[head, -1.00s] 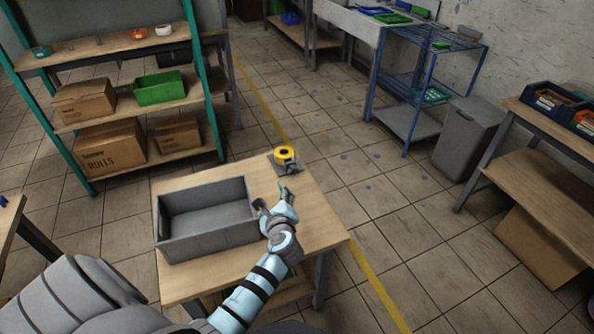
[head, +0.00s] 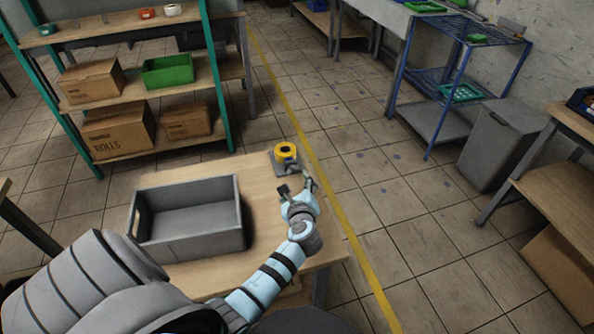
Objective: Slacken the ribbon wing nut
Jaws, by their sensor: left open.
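A yellow ribbon roll (head: 286,151) sits on a small grey stand (head: 287,167) at the far right corner of the wooden table. The wing nut is too small to make out; a dark spot shows in the middle of the roll. My left gripper (head: 296,186) is open and empty, just in front of the stand on the near side. Its two fingers are spread apart and point toward the stand. I cannot tell whether a finger touches the stand. My right gripper is not in view.
A grey open crate (head: 191,244) stands empty on the left of the wooden table (head: 262,206). Behind it is a shelf with cardboard boxes (head: 118,129) and a green bin (head: 168,70). A blue wire rack (head: 441,79) and a grey waste bin (head: 500,143) stand right.

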